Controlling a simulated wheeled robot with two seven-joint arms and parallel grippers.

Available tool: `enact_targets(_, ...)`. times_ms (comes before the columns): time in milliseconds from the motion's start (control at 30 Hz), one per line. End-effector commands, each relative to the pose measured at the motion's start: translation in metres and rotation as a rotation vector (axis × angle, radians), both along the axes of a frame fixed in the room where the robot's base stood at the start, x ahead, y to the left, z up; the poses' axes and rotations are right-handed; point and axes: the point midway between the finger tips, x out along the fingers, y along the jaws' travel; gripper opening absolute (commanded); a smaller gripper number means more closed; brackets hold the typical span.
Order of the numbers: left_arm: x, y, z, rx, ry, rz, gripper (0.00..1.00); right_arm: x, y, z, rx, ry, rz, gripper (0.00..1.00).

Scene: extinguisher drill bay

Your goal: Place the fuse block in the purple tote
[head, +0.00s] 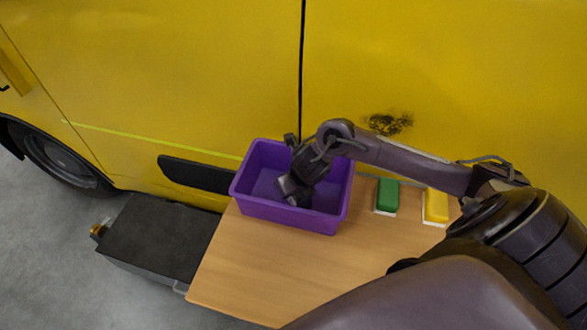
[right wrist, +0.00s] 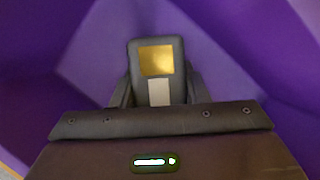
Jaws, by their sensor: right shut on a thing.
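The purple tote (head: 292,217) stands open on the wooden table against the yellow vehicle. My right gripper (head: 296,192) reaches down into the tote from above. In the right wrist view it is shut on the fuse block (right wrist: 158,62), a dark grey block with a gold square and a pale strip on its face. Purple tote walls (right wrist: 55,75) surround it there. I cannot tell whether the block touches the tote floor. In the head view the block is hard to separate from the dark gripper. My left gripper is not in view.
A green block (head: 387,194) and a yellow block (head: 435,205), both with white bases, lie right of the tote. The table's front left area (head: 250,270) is bare. A black box (head: 160,237) stands left of the table. The yellow vehicle (head: 200,70) closes off the back.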

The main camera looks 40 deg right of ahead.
Motion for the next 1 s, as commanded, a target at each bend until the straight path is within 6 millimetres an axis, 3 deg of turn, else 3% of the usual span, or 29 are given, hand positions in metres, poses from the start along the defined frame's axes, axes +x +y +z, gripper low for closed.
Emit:
enact_targets(100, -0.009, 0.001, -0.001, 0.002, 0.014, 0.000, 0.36, 0.000, 0.000, -0.002, -0.001, -0.002, 0.001, 0.13)
enact_targets(333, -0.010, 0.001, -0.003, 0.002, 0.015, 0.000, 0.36, 0.000, 0.000, -0.004, -0.001, -0.002, 0.001, 0.13)
enact_targets(367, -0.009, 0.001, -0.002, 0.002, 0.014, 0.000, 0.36, 0.000, 0.000, -0.003, 0.000, -0.001, 0.001, 0.45)
enact_targets(500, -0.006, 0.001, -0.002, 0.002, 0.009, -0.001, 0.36, 0.000, 0.000, -0.003, 0.000, -0.001, 0.001, 0.63)
enact_targets(833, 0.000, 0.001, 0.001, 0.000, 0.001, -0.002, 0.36, 0.000, 0.000, 0.000, -0.001, -0.002, 0.001, 0.63)
enact_targets(1000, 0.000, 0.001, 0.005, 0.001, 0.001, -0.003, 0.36, -0.008, 0.001, 0.022, -0.002, -0.005, 0.004, 0.63)
